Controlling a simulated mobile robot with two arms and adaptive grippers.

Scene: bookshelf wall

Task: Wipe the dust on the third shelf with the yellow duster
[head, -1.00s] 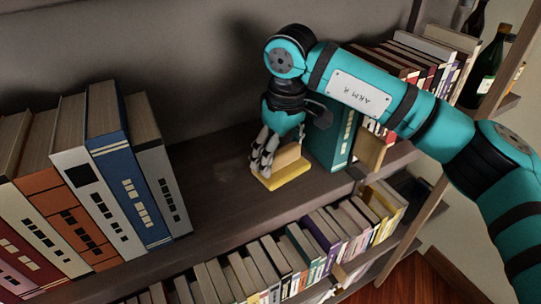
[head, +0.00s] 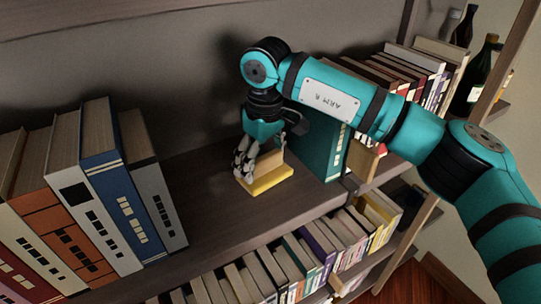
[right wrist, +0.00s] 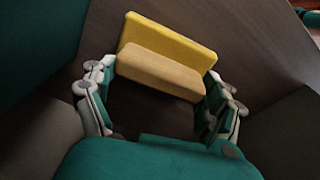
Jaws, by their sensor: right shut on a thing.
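The yellow duster (head: 266,184) has a flat yellow base and a tan block handle. It rests on the dark wooden shelf (head: 208,214) in the head view, between two groups of books. My right gripper (head: 243,172) reaches down from above and is shut on the duster's tan handle. In the right wrist view the fingers (right wrist: 160,98) stand at both ends of the handle, and the yellow base (right wrist: 170,40) shows beyond it. I cannot make out dust on the shelf. My left gripper is not in view.
Large books (head: 110,190) stand at the left of the shelf. A teal book (head: 318,150) stands close to the right of the duster. Smaller books (head: 300,256) fill the shelf below. Bottles (head: 478,75) stand at the far right. Bare shelf lies left of the duster.

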